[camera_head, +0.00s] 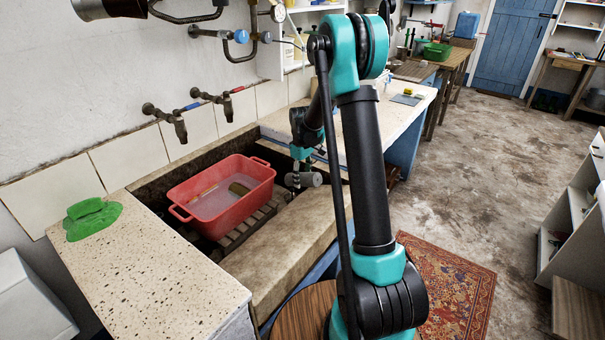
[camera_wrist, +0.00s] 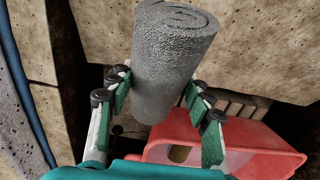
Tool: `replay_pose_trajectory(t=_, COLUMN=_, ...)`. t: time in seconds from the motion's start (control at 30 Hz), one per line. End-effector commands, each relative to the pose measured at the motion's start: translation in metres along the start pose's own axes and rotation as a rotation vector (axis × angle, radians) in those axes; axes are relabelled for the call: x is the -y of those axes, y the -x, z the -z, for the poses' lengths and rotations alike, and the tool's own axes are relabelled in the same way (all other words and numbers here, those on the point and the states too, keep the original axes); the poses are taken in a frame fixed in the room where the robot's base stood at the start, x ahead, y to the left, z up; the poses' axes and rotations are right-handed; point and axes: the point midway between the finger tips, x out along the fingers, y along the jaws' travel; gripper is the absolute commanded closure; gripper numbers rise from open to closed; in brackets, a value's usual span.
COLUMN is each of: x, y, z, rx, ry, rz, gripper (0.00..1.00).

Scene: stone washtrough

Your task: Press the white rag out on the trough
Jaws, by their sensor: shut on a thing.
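My gripper (camera_head: 300,172) is shut on a rolled-up rag (camera_head: 311,180), which looks light grey rather than pure white. In the wrist view the roll (camera_wrist: 172,60) sits between the finger pads (camera_wrist: 158,92), its spiral end showing. It is held at the right end of the stone trough (camera_head: 272,262), near the broad front ledge (camera_wrist: 235,35). Whether the roll touches the stone is not clear. A red tub (camera_head: 205,222) with water stands on slats inside the trough, left of my gripper; it also shows in the wrist view (camera_wrist: 285,152).
A yellowish thing and an olive block (camera_head: 239,188) are in the tub. Taps (camera_head: 178,125) project from the wall above the trough. A pale worktop (camera_head: 355,125) adjoins on the right.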

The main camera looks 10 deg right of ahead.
Motion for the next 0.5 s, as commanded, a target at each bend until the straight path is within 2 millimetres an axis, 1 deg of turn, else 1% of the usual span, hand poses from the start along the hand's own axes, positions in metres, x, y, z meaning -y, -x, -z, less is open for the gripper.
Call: replay_pose_trajectory(t=0.5, x=0.0, y=-0.045, z=-0.018, rx=-0.001, ry=-0.003, rz=0.0, gripper=0.84)
